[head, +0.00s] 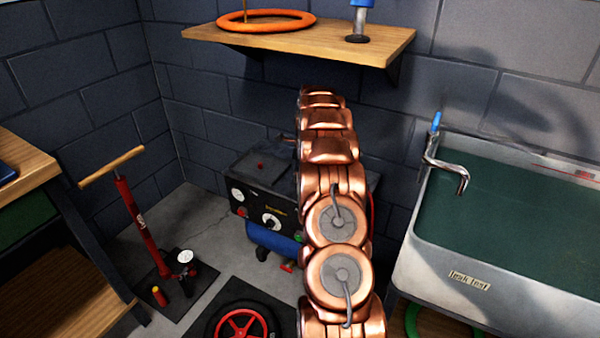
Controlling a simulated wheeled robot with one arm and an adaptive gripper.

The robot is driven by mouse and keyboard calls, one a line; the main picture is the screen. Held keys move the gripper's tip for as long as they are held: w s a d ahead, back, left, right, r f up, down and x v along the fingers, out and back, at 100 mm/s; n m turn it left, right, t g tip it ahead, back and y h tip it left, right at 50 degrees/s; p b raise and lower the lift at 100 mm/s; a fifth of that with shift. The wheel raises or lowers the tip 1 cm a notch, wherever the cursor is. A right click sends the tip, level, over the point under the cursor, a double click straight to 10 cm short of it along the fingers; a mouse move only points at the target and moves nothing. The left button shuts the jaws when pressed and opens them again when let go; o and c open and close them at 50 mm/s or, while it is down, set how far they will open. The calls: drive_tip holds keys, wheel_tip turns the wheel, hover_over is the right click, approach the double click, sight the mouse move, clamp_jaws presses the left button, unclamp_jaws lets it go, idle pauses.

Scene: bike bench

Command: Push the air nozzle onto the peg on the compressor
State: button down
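The compressor (262,212) stands on the floor against the back wall. It has a black control box with gauges and a knob, and a blue tank below. My copper arm rises in front of it and covers its right part. A small dark grey shape beside the arm, above the compressor's back edge, may be part of my gripper; its fingers are hidden. I cannot make out the air nozzle or the peg. A short piece of red line, possibly a hose, shows right of my arm.
A wooden shelf (300,42) with an orange ring (266,21) hangs above. A sink (470,268) with a tap (445,165) stands right. A red floor pump (140,225) and a red-hubbed wheel (242,328) are left and front. A workbench (25,165) stands far left.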

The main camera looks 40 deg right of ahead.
drive_tip(key=shift+f, duration=0.4)
drive_tip(key=c, duration=0.8)
unclamp_jaws()
drive_tip(key=shift+o, duration=0.2)
drive_tip(key=r, duration=0.5)
drive_tip(key=s+r, duration=0.1)
drive_tip(key=r, duration=0.1)
drive_tip(key=shift+d+r, duration=0.2)
drive_tip(key=shift+d, duration=0.05)
